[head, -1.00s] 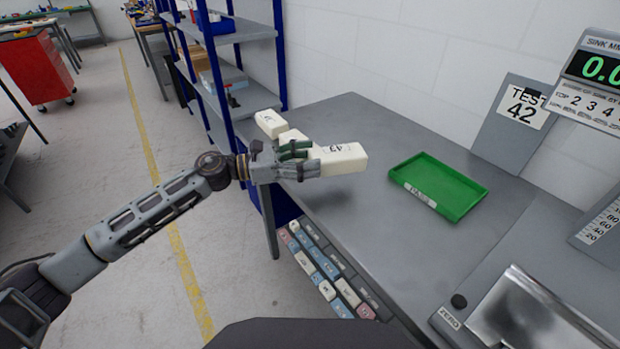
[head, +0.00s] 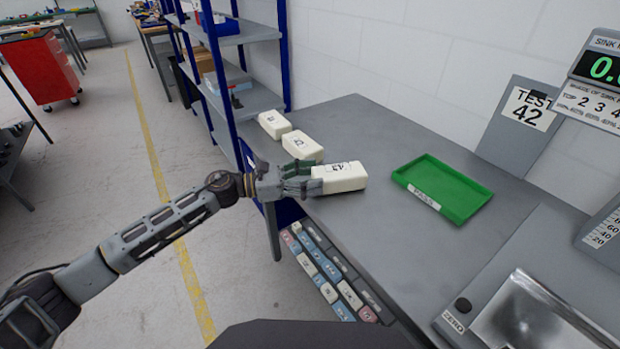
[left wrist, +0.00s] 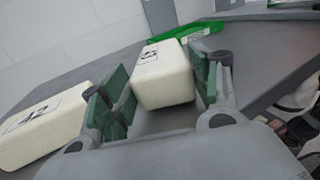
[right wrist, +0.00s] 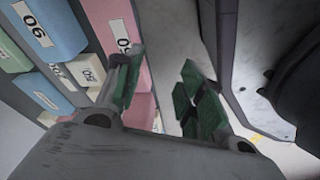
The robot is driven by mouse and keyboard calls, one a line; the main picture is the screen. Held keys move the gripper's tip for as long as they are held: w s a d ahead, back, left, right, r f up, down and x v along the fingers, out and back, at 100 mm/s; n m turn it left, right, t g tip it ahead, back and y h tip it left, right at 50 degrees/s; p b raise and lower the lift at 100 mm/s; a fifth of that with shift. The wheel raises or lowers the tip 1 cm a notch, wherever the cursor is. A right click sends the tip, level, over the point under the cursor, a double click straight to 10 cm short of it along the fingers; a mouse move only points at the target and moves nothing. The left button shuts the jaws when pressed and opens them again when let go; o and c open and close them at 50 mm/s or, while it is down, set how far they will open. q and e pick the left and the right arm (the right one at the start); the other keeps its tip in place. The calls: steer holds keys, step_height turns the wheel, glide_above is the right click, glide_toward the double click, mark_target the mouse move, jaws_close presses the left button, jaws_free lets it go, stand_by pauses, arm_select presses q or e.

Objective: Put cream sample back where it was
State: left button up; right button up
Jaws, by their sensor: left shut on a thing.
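A cream block (head: 345,178) with a printed number label is at the left front edge of the grey bench, in line with two other cream blocks. My left gripper (head: 306,178) is shut on its left end. The block looks level and at or very near the bench top; I cannot tell whether it touches. In the left wrist view the held block (left wrist: 163,80) sits between the green finger pads. A second cream block (head: 302,146) is just behind it, apart, and a third (head: 274,124) is farther back. My right gripper (right wrist: 160,85) is open and empty.
A green tray (head: 442,188), empty, lies right of the held block. A test sign (head: 530,108), a display and a metal plate stand on the right. A blue-post shelf (head: 235,95) borders the bench's left end. Drawers of coloured blocks (head: 330,275) sit below the front edge.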

arm_select(q)
steer(key=shift+f, duration=0.1)
arm_select(e)
steer(key=shift+w+d+r, duration=0.15)
steer(key=shift+w+r, duration=0.05)
steer(key=shift+s+f, duration=0.15)
steer(key=shift+s, duration=0.05)
arm_select(q)
steer(key=shift+f, duration=0.15)
steer(key=o, duration=0.8)
arm_select(e)
steer(key=shift+a+r, duration=0.25)
steer(key=shift+a, duration=0.4)
